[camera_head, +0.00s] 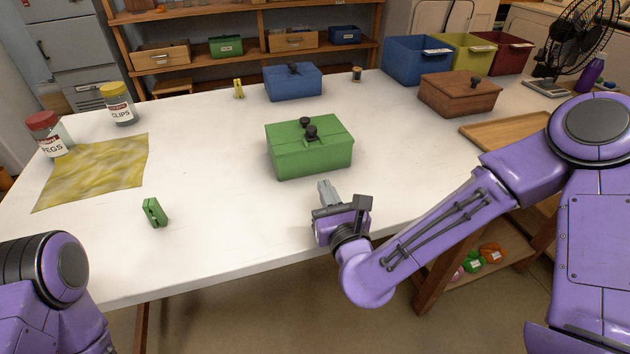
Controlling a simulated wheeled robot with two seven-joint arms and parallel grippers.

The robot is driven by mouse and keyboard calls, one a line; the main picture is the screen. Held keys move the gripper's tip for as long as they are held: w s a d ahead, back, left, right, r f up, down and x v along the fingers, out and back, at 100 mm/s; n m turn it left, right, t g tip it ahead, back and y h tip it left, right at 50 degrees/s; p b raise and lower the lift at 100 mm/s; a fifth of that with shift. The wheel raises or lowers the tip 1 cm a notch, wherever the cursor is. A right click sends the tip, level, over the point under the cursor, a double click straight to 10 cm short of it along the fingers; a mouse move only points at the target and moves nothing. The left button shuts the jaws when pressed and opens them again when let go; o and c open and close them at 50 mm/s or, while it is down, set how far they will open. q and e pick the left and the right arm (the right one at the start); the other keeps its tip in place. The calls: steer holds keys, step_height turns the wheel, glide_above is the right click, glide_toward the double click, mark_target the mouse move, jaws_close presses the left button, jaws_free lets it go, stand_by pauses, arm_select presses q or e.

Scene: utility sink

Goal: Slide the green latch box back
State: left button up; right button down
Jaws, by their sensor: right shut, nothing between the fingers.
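The green latch box (310,155) sits upright on the white table, a little right of the middle. Its lid looks closed, with a black knob on top and a dark latch at the front edge. My right gripper (325,187) is shut and empty. It is just in front of the green box's near side, with its fingers pointing toward the box; whether they touch it I cannot tell. Of my left arm only a part (55,280) shows at the lower left; its gripper is out of view.
Behind stand a blue box (293,85), a yellow clothespin (239,89) and a spool (357,74). A brown box (458,97) and a wooden tray (500,133) are at right. A green clothespin (154,212), a yellow cloth (95,172) and two jars are at left. Table between is clear.

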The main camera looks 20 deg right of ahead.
mark_target(310, 157)
steer(key=w+p, duration=0.2)
steer(key=w, duration=0.6)
steer(key=shift+w+p, duration=0.25)
steer(key=shift+p, duration=0.15)
steer(key=shift+w+f, duration=0.25)
steer(key=shift+w, duration=0.3)
arm_select(q)
steer(key=r, duration=0.3)
steer(key=shift+w, duration=0.25)
arm_select(e)
steer(key=shift+s+r, duration=0.1)
